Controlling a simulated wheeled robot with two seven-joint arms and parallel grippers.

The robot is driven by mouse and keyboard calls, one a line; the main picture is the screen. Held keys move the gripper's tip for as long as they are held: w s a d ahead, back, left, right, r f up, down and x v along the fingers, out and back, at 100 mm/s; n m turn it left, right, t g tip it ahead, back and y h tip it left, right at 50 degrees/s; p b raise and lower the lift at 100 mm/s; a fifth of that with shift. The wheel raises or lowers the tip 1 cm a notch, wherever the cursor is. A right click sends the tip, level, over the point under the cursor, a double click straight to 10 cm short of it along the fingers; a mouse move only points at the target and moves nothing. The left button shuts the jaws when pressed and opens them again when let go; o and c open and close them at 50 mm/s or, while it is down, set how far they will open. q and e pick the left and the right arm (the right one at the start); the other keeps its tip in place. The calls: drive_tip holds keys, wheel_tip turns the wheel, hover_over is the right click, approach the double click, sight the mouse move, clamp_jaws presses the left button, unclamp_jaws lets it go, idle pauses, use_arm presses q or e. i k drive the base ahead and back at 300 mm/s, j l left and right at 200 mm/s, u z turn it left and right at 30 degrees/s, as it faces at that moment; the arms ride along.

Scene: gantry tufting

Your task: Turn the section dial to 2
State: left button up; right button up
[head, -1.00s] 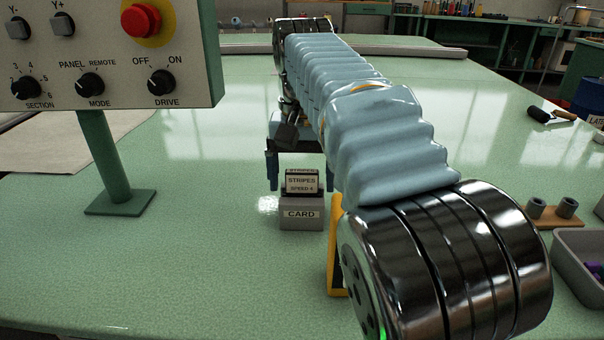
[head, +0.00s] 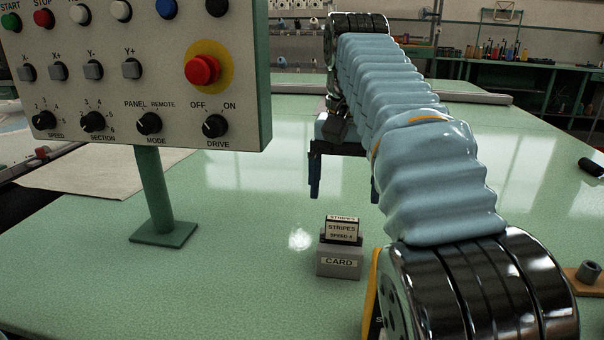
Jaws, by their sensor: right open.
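The section dial (head: 93,121) is a small black knob in the lower row of the grey control panel (head: 250,75), on the left of the head view. Numbers ring it; its pointer is too small to read surely. My right gripper (head: 344,180) hangs above the table, to the right of the panel and beyond the card holder, with its two dark blue fingers apart and nothing seen between them. It is well away from the dial. My left gripper is not in view.
The panel stands on a green post (head: 156,190) above the pale green table (head: 240,270). The speed dial (head: 44,120) and mode dial (head: 149,123) flank the section dial. A grey card holder (head: 339,262) stands below my right gripper. The table between post and holder is clear.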

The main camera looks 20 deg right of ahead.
sight(93, 122)
drive_tip(key=k+j, duration=0.2)
drive_tip(key=j, duration=0.2)
drive_tip(key=k+j, duration=0.2)
drive_tip(key=j, duration=0.2)
drive_tip(key=k+j, duration=0.2)
drive_tip(key=j, duration=0.2)
drive_tip(key=k+j, duration=0.2)
drive_tip(key=j, duration=0.25)
drive_tip(key=k+j, duration=0.15)
drive_tip(key=j, duration=0.25)
drive_tip(key=k+j, duration=0.2)
drive_tip(key=j, duration=0.2)
